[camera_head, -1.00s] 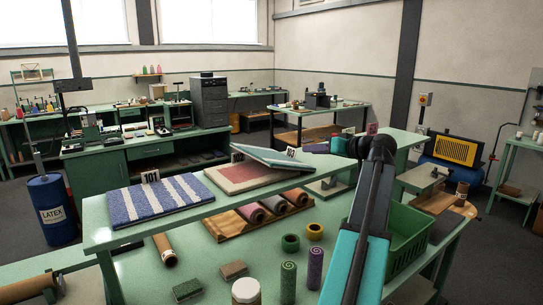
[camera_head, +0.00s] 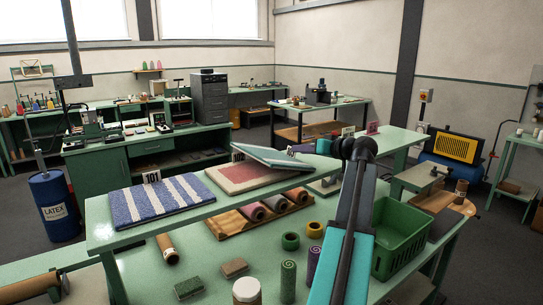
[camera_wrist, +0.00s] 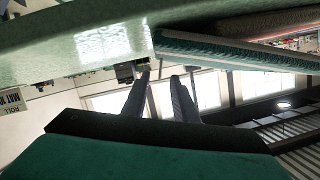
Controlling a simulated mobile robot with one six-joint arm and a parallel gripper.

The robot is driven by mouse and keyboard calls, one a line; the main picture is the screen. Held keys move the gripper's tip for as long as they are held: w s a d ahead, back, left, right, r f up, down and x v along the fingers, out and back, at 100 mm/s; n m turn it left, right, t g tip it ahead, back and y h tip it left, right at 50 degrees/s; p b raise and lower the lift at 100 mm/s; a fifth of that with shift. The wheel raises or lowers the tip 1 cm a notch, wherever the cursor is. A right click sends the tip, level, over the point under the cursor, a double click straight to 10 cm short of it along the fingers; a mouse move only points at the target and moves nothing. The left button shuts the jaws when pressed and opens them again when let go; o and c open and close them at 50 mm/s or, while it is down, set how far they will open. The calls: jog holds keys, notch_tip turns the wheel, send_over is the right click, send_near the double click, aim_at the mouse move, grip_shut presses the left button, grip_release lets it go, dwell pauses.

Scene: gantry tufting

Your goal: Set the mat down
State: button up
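A mat (camera_head: 285,158) with a grey-green upper face lies tilted on the green raised shelf (camera_head: 205,212). The fingertips are just short of the shelf edge, left of the mat in that view.
A blue and white striped mat (camera_head: 165,200) lies flat at the shelf's left, with tag 101. Rolls (camera_head: 275,204) lie on a wooden rack beneath the shelf. A green basket (camera_head: 400,240) stands right of my arm. Small blocks and coils stand on the lower table.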

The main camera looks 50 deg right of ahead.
jog(key=p+x, duration=0.1)
jog(key=x, duration=0.2)
jog(key=shift+r, duration=0.1)
jog(key=shift+w+d+f+p, duration=0.1)
jog(key=shift+w+f+p, duration=0.2)
jog(key=shift+w, duration=0.1)
jog(key=shift+r, duration=0.1)
grip_shut()
